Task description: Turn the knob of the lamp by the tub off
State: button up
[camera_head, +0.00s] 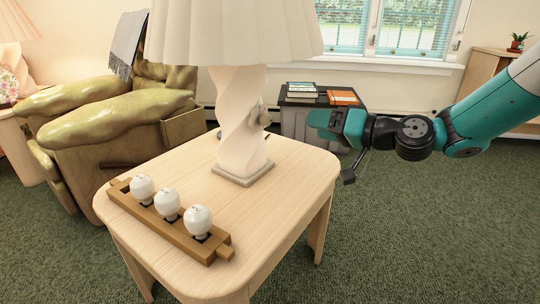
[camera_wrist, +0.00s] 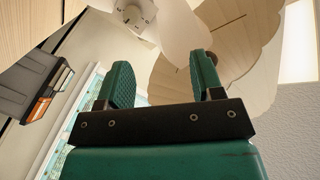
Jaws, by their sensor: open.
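A white lamp with a twisted base (camera_head: 240,140) and pleated shade (camera_head: 230,35) stands on a light wooden side table (camera_head: 285,200). A pale knob (camera_head: 263,115) sticks out from the right side of its base. The pleated shade (camera_wrist: 245,45) fills the upper right there. My gripper (camera_head: 318,123) is to the right of the knob, apart from it. In the wrist view my gripper (camera_wrist: 161,62) is open and empty. A grey tub (camera_head: 295,122) stands behind the table.
A wooden rack (camera_head: 180,232) with three white bulbs lies at the table's front left. A green armchair (camera_head: 115,120) and another lamp (camera_head: 14,22) are at left. Carpet (camera_head: 430,230) is clear at right.

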jog(key=m+t+b, duration=0.1)
jog(key=t+b, duration=0.1)
send_near(269, 121)
jog(key=shift+m, duration=0.3)
jog(key=b+x, duration=0.2)
jog(key=x, duration=0.8)
jog(key=c, duration=0.9)
